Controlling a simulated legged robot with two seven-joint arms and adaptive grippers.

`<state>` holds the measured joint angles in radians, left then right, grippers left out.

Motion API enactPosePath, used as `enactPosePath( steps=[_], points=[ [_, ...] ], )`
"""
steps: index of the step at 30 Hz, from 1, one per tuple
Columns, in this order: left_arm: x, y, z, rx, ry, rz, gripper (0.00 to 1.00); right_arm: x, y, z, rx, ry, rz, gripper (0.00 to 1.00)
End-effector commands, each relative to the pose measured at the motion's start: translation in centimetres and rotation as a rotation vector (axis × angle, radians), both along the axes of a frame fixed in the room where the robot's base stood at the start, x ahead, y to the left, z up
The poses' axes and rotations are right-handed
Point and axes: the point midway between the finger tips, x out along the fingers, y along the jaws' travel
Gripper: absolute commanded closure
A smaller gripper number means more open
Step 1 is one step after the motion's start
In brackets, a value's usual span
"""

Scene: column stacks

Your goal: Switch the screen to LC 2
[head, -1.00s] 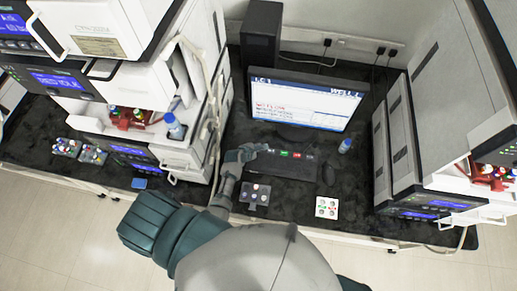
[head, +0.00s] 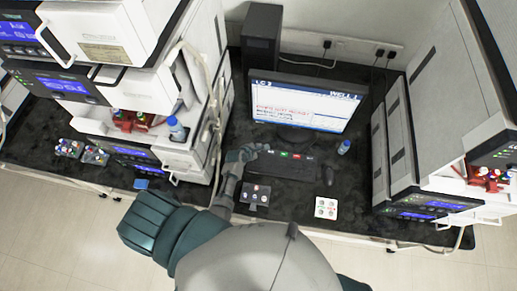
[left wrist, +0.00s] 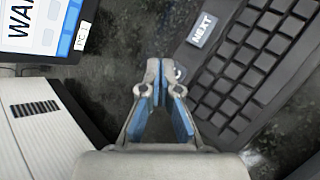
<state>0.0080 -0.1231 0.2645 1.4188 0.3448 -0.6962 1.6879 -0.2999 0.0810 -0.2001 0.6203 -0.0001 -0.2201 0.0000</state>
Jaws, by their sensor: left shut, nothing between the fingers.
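The computer screen (head: 308,108) stands on the dark bench. Its header reads LC 2 at the left and what looks like WELL 1 at the right, with lines of text below. The keyboard (head: 282,166) lies in front of it, with coloured keys along its far edge. My left gripper (head: 264,149) is at the keyboard's far left corner, shut and empty. In the left wrist view, its closed fingertips (left wrist: 154,66) are beside a key labelled NEXT (left wrist: 202,30). I cannot tell whether they touch the keyboard. My right gripper is out of view.
A mouse (head: 328,176) and a small blue-capped bottle (head: 344,147) are right of the keyboard. Tall instrument stacks (head: 125,95) rise at both sides.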

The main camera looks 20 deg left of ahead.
Motion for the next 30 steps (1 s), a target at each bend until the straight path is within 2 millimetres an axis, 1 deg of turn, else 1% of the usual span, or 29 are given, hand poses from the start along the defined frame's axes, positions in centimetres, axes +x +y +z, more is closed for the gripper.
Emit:
enactPosePath(
  steps=[8,21,25,30],
  points=[
    [0.0,0.0,0.1,0.000,-0.001,0.001,1.00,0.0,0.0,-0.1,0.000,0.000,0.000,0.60],
    [0.0,0.0,4.1,-0.001,-0.001,0.001,1.00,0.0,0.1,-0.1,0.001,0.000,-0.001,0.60],
    [0.0,0.0,4.8,-0.001,0.000,0.001,1.00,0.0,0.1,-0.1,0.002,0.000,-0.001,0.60],
    [0.0,0.0,4.9,-0.001,0.000,0.001,1.00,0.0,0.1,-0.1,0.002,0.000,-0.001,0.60]
  ],
)
